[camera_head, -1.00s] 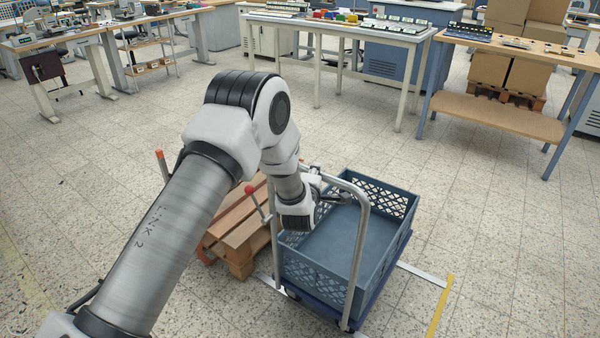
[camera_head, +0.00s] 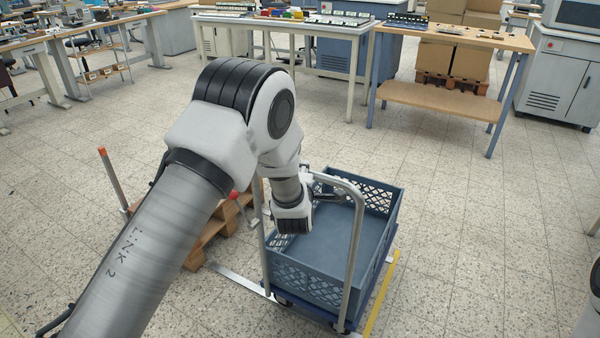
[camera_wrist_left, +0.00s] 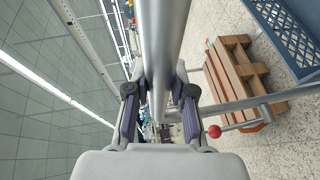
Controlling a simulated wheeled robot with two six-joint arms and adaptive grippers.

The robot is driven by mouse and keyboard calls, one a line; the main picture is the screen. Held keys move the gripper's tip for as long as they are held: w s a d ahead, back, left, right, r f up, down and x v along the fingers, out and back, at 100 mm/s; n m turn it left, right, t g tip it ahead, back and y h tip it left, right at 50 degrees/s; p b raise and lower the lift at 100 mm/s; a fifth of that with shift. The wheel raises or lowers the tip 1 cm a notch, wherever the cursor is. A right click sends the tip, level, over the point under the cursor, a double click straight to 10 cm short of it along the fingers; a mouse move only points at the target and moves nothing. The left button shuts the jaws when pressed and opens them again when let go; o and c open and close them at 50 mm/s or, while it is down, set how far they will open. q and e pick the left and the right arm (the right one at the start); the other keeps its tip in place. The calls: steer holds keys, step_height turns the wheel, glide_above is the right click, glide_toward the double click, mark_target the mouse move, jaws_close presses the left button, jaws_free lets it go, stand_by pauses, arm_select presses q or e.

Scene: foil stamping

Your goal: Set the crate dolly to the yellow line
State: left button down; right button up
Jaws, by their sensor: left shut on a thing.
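The crate dolly (camera_head: 352,318) is a blue platform with a tall grey tube handle (camera_head: 355,255). It carries a blue-grey plastic crate (camera_head: 382,262), which looks empty. The yellow line (camera_head: 381,295) runs along the floor close beside the dolly's right edge; whether they touch I cannot tell. My left gripper (camera_head: 322,192) is at the top of the handle. In the left wrist view, its fingers (camera_wrist_left: 159,98) are closed around the grey handle bar (camera_wrist_left: 160,45).
A wooden pallet (camera_head: 212,232) stands left of the dolly, partly hidden by my arm, near an orange-topped post (camera_head: 113,180) and a red-knobbed lever (camera_head: 234,194). A pale floor strip (camera_head: 240,280) runs beneath the dolly. Workbenches (camera_head: 450,98) stand behind. Tiled floor is clear on the right.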

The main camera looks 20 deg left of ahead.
arm_select(q)
steer(key=shift+s+d+f, duration=0.1)
steer(key=shift+s+f, duration=0.05)
steer(key=shift+f, duration=0.2)
steer(key=c, duration=1.3)
jaws_free()
steer(key=shift+c, duration=0.2)
steer(key=o, duration=0.4)
steer(key=shift+d+r, duration=0.1)
steer(key=shift+d, duration=0.05)
steer(key=shift+d+r, duration=0.15)
steer(key=shift+s, duration=0.1)
steer(key=v, duration=1.1)
steer(key=shift+s+d+r, duration=0.1)
steer(key=shift+s, duration=0.25)
